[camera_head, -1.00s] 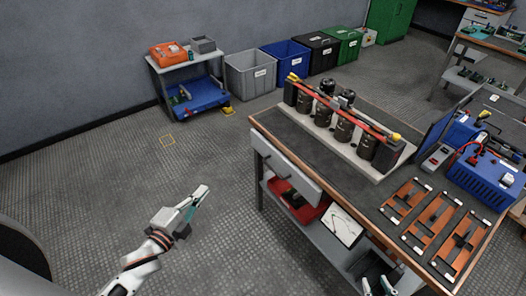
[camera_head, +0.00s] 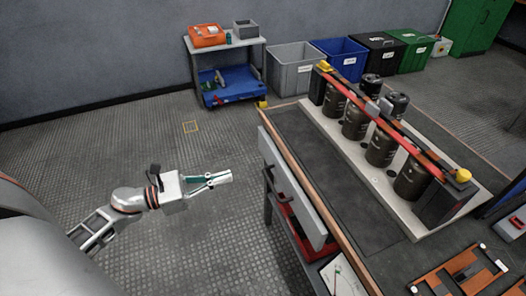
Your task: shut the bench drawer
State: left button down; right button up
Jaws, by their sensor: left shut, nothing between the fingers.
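The bench drawer (camera_head: 293,188) shows as a light grey front panel under the near left edge of the workbench (camera_head: 300,138). A dark handle (camera_head: 268,178) is on its outer face. The panel seems to stand out a little from the bench edge; I cannot tell exactly how far. My left gripper (camera_head: 228,177) is shut and empty. It points right toward the drawer front, level with the handle in the picture, with a gap of floor showing between them. My right gripper is not in view.
A capacitor bank (camera_head: 385,160) with a red bar stands on the bench. Copper-coloured parts (camera_head: 460,270) lie at lower right. A red bin (camera_head: 305,232) sits on the shelf below the drawer. A cart (camera_head: 222,75) and bins line the wall. The floor left of the bench is clear.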

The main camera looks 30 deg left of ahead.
aim_at(278, 161)
pick_arm(q)
jog(key=x, duration=1.3)
jog(key=shift+r+p, duration=0.1)
jog(key=shift+p, duration=0.2)
jog(key=shift+w+d, duration=0.15)
jog(key=shift+w, duration=0.05)
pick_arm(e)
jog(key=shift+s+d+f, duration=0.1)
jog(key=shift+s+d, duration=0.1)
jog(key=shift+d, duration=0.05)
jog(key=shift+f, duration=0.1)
